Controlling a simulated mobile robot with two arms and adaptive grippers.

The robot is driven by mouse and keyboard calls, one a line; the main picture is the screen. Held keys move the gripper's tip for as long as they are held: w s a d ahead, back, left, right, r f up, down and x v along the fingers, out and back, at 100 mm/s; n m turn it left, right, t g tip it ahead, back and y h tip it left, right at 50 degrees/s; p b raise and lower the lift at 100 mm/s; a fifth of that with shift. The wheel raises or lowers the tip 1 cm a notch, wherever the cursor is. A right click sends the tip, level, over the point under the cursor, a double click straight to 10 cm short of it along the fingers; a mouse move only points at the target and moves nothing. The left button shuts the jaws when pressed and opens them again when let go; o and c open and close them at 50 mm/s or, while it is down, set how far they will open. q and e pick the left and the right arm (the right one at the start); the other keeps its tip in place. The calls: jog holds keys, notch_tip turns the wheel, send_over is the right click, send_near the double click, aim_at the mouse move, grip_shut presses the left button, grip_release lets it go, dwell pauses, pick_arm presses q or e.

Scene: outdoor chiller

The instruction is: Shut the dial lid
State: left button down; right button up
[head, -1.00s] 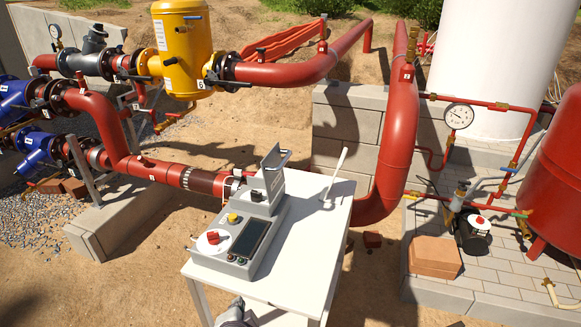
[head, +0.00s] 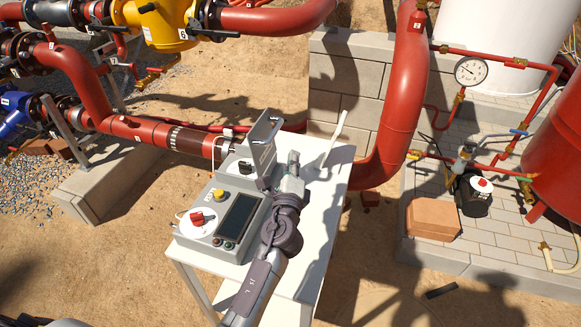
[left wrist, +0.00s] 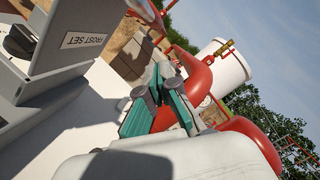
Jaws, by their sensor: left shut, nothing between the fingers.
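The dial lid (head: 264,142) is a grey plate with a bar handle on its top edge. It stands upright, open, at the back of the grey control box (head: 232,222) on the white table. In the left wrist view the lid (left wrist: 72,45) shows at upper left with the label "FROST SET". A dark dial knob (head: 245,167) sits beside the lid's base. My left gripper (head: 293,160) is shut and empty, just right of the lid, apart from it. In the left wrist view its teal-padded fingers (left wrist: 165,75) are together. My right gripper is not in view.
The box carries a red knob (head: 197,219), a yellow button (head: 219,195) and a dark screen (head: 238,219). A white lever (head: 333,139) stands on the table (head: 318,210) behind my gripper. Red pipes (head: 398,130) run behind and right of the table.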

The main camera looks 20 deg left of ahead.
pick_arm(q)
jog(key=w+a+r+p, duration=0.2)
jog(key=w+a, duration=0.2)
jog(key=shift+a+p, duration=0.2)
jog(key=shift+p, duration=0.2)
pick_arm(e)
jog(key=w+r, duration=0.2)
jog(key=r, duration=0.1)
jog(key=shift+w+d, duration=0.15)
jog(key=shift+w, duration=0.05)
